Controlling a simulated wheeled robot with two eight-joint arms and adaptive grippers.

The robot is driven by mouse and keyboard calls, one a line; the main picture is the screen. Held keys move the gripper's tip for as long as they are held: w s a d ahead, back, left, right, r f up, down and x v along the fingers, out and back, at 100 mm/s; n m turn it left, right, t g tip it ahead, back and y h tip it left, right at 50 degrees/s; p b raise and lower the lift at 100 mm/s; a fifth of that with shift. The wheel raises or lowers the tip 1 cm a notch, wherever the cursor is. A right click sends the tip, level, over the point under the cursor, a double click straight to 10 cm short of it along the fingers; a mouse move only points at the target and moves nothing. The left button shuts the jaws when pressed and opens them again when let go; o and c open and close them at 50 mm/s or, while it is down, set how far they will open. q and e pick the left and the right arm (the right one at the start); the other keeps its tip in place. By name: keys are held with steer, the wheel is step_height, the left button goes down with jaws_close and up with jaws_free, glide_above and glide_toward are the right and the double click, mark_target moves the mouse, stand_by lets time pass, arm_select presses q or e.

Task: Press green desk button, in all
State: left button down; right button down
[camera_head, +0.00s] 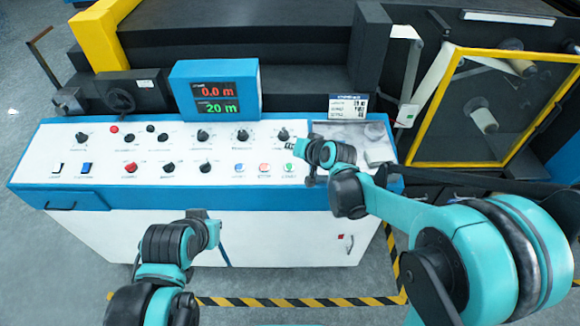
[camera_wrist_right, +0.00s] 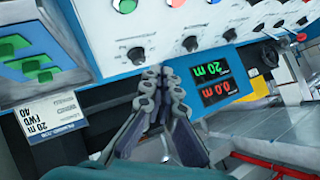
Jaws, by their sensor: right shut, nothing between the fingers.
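The green button (camera_head: 289,168) is at the right end of a row of three round buttons on the white console panel. It also shows at the top edge of the right wrist view (camera_wrist_right: 125,5). My right gripper (camera_head: 292,146) hovers over the panel close to the green button, on its far side. In the right wrist view its fingers (camera_wrist_right: 161,74) are shut together and empty, apart from the button. My left gripper (camera_head: 203,214) is low in front of the console, away from the buttons; its fingers are too unclear to read.
Black knobs (camera_head: 242,135) line the panel behind. A blue display box (camera_head: 217,91) stands at the back. A yellow-framed guard (camera_head: 433,95) is at right.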

mark_target(291, 171)
steer(key=shift+w+f+b, duration=0.25)
steer(key=shift+f+b, duration=0.9)
steer(key=shift+f, duration=0.3)
steer(key=shift+w+f+b, duration=0.25)
steer(key=shift+f+b, duration=0.9)
steer(key=shift+f, duration=0.25)
steer(key=shift+w+f+b, duration=0.25)
steer(key=shift+f+b, duration=0.9)
steer(key=shift+f, duration=0.3)
steer(key=shift+f+b, duration=0.35)
steer(key=shift+f, duration=0.05)
